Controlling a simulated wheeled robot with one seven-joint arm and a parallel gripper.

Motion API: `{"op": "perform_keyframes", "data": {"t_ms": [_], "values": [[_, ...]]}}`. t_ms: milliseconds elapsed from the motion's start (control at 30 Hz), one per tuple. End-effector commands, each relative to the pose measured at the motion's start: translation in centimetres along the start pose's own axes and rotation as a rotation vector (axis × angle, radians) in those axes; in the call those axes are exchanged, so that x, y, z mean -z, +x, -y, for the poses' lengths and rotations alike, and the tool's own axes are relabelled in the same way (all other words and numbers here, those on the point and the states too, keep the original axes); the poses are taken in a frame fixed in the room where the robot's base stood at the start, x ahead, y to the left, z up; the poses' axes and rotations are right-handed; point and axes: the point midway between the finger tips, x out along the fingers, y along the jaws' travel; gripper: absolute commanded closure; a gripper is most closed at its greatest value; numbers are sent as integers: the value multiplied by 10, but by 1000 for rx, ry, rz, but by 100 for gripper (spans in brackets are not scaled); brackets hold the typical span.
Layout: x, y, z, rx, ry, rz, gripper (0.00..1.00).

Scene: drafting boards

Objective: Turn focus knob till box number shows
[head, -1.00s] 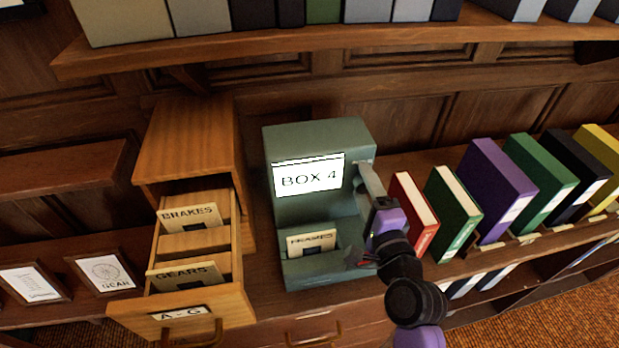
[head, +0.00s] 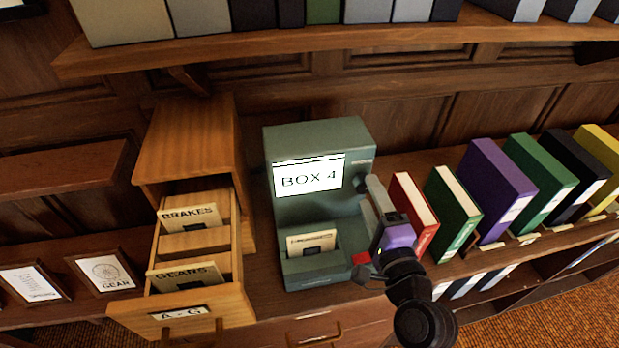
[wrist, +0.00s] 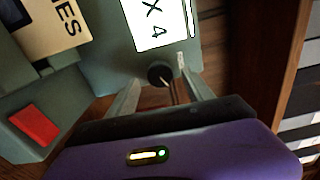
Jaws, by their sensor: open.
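The grey-green viewer (head: 320,136) stands on the shelf, and its lit screen (head: 309,176) reads "BOX 4". The dark focus knob (head: 360,183) is on its front, right of the screen; it also shows in the wrist view (wrist: 160,74). A light pointer line shows on the knob in the wrist view. My gripper (head: 372,192) is open at the viewer's right side. In the wrist view my two fingers (wrist: 166,88) are apart, with the knob just beyond and between their tips. I see no contact. A card (head: 311,244) sits in the viewer's lower tray.
An open wooden drawer (head: 190,318) with cards labelled BRAKES and GEARS is left of the viewer. A red book (head: 414,215) and a green book (head: 452,213) stand close to the right of my gripper. A red button (wrist: 36,124) is on the viewer's base.

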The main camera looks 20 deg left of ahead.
Motion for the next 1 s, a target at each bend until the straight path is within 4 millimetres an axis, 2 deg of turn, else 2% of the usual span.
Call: {"op": "perform_keyframes", "data": {"t_ms": [300,500,1000], "values": [[0,-36,-2,-1,1,-1,40],[0,-52,-1,0,1,0,40],[0,-55,0,0,0,0,40]]}}
